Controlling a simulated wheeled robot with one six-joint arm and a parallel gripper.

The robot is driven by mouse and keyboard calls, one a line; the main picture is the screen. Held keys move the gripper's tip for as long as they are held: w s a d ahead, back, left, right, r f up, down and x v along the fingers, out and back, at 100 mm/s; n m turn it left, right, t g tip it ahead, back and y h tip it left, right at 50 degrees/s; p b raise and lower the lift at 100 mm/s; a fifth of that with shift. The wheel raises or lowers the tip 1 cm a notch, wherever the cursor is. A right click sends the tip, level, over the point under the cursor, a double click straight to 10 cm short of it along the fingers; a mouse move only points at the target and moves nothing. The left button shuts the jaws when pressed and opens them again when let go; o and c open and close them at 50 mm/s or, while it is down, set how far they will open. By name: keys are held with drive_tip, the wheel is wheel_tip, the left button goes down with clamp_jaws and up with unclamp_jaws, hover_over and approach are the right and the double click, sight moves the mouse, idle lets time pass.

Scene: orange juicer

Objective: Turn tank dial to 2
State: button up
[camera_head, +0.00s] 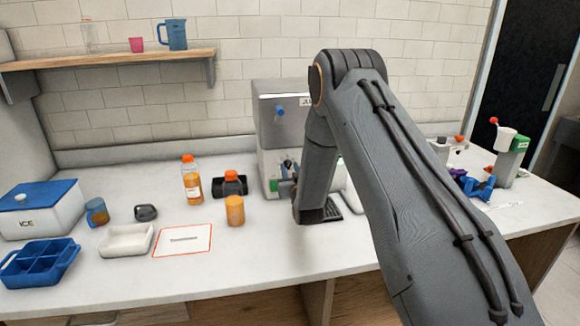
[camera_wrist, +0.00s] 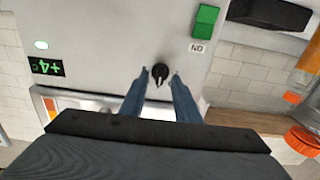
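The tank dial (camera_wrist: 160,73) is a small black round knob with a pointer, on the light grey front panel of the juicer (camera_head: 272,100). In the wrist view the two blue fingers of my gripper (camera_wrist: 160,79) reach to either side of the dial. The fingers are apart, with narrow gaps between them and the knob, so the gripper looks open around it. Whether the tips touch the panel I cannot tell. No scale numbers around the dial are readable. In the head view my arm hides the dial and much of the juicer's front.
A green button (camera_wrist: 206,20) and a green-lit display (camera_wrist: 47,67) sit on the same panel, either side of the dial. Bottles with orange caps (camera_head: 191,180) stand left of the juicer. The ice box (camera_head: 40,212) and blue tray (camera_head: 40,262) are at far left.

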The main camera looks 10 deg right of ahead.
drive_tip(key=shift+w, duration=0.95)
drive_tip(key=c, duration=0.7)
